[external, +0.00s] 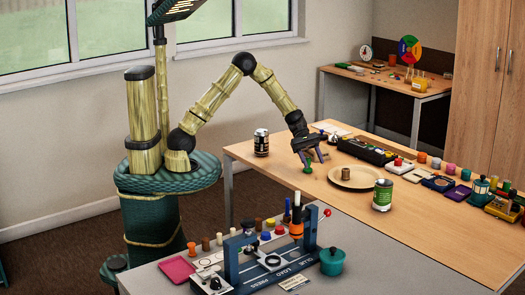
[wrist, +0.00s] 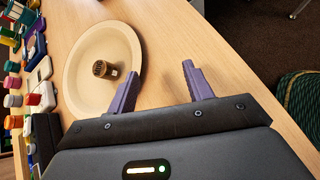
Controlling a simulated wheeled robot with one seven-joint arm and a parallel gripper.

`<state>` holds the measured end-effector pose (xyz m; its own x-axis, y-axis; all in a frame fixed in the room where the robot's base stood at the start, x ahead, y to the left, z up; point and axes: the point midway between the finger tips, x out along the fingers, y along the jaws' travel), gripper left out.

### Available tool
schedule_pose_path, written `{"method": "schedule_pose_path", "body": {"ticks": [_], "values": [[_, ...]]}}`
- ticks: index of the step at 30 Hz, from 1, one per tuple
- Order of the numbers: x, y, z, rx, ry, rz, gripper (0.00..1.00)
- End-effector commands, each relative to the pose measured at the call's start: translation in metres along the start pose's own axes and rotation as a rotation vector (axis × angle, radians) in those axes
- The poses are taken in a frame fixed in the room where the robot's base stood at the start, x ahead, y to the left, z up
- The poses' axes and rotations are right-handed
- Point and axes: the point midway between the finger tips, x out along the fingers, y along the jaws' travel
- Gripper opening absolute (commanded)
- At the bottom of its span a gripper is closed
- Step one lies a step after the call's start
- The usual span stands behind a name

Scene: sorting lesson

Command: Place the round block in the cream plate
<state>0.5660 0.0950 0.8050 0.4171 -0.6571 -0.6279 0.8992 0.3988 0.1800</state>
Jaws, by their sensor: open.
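A brown round block (external: 346,174) stands upright on the cream plate (external: 367,185), near its middle. In the wrist view the block (wrist: 104,69) lies left of the fingers, inside the rim of the plate (wrist: 84,48). My gripper (external: 313,160) is above the table, just left of the plate in the external view. In the wrist view my gripper (wrist: 161,70) has its purple fingers spread, with only bare table between them. It does not touch the block.
A green piece (external: 308,167) is close to my gripper in the external view. Several coloured blocks and trays line the far side. A blue press (external: 262,262) is in front.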

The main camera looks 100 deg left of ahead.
Motion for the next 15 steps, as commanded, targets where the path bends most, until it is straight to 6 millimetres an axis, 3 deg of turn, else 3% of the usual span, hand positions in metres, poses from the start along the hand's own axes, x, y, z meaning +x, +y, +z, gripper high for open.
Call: {"method": "schedule_pose_path", "body": {"ticks": [1, 6, 15], "values": [[0.005, -0.025, 0.013, 0.122, 0.071, -0.070, 0.51], [0.003, -0.102, 0.033, 0.582, 0.290, -0.297, 0.51], [-0.035, -0.199, 0.052, 1.471, 0.508, -0.637, 0.51]]}}
